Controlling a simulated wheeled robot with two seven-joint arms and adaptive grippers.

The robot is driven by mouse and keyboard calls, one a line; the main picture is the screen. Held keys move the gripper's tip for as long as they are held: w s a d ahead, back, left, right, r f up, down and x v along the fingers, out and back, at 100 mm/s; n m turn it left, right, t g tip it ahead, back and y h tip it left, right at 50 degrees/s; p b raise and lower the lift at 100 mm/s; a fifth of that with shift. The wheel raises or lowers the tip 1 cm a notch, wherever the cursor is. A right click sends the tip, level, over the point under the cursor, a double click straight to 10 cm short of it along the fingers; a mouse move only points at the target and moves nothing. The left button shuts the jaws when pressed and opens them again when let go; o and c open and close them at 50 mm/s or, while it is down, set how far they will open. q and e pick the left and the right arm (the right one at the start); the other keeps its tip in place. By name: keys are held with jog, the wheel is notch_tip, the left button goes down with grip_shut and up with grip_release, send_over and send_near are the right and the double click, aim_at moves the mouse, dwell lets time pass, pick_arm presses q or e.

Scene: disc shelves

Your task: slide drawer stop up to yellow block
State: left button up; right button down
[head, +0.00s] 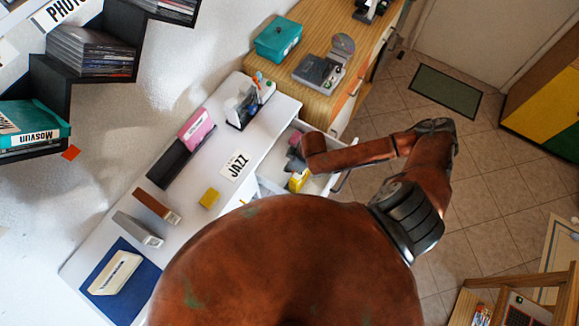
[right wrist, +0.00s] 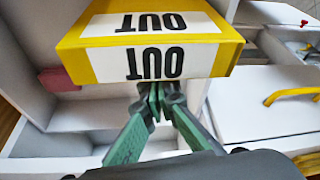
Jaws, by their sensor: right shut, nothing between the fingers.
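A yellow block (right wrist: 150,42) with white "OUT" labels fills the top middle of the right wrist view. It also shows small in the open white drawer (head: 318,184) in the head view, as a yellow patch (head: 298,180). My right gripper (right wrist: 158,92) is shut and empty, its green fingertips together just in front of the block's lower labelled face; I cannot tell if they touch it. In the head view the right gripper (head: 296,156) is inside the drawer. I cannot clearly pick out the drawer stop; white partitions and a small red piece (right wrist: 58,80) lie left of the block. My left gripper is not in view.
The white counter (head: 190,185) beside the drawer holds a JAZZ card (head: 236,165), a smaller yellow block (head: 209,198) and several upright pieces. A wooden cabinet (head: 300,55) stands behind. Drawer walls lie close around the gripper. Tiled floor (head: 480,190) is open to the right.

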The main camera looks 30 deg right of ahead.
notch_tip(320, 180, up, 9)
jog(key=p, duration=0.2)
jog(key=shift+w+a+r, duration=0.15)
jog(key=shift+w+r, duration=0.05)
jog(key=shift+w, duration=0.05)
dwell(0.3)
